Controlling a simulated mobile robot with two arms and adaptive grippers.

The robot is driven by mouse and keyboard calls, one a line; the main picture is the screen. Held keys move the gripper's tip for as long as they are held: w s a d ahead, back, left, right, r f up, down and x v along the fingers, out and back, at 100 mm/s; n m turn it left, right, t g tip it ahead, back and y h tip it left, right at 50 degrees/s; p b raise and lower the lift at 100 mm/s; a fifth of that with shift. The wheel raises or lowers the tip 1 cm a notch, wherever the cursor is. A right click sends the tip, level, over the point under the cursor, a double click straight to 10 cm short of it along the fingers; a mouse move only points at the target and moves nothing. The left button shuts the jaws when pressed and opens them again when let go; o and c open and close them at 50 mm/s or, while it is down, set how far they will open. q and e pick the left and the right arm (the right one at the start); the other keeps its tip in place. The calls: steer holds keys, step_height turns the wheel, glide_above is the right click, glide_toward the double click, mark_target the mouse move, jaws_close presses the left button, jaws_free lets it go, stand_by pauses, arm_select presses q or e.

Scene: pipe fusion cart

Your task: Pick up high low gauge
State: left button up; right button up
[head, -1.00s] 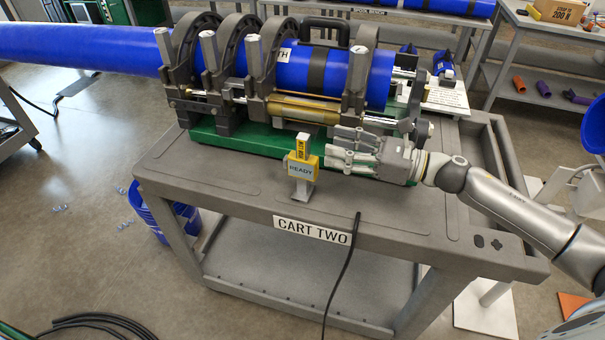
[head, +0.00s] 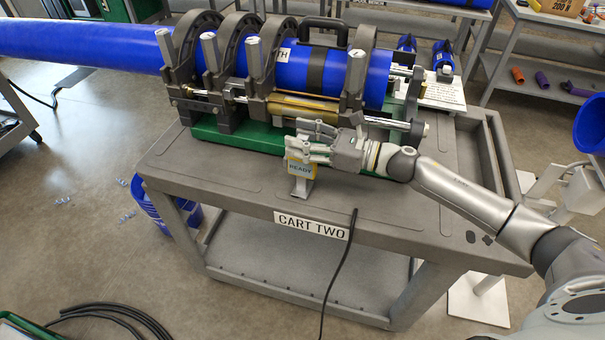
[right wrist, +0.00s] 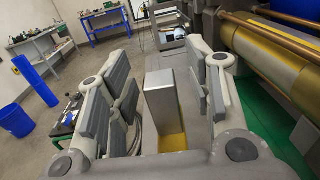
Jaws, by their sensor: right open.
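A small upright stand (head: 300,170) with a READY label and a grey foot is on the near part of the cart top. My right gripper (head: 306,141) is at its top and hides its upper part in the head view. In the right wrist view a grey metal block (right wrist: 163,108), yellow at its base, rises between the open fingers of the right gripper (right wrist: 160,62), with gaps on both sides. It appears to be the upper part of this stand, likely the high low gauge. My left gripper is not in view.
The fusion machine (head: 272,80) clamps a long blue pipe (head: 80,39) just behind the right gripper. A black cable (head: 338,270) hangs over the cart's front edge. The cart top (head: 220,178) is clear left of the stand.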

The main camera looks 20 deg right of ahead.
steer(key=shift+c, duration=0.5)
steer(key=shift+c, duration=1.1)
jaws_close()
steer(key=shift+r, duration=0.1)
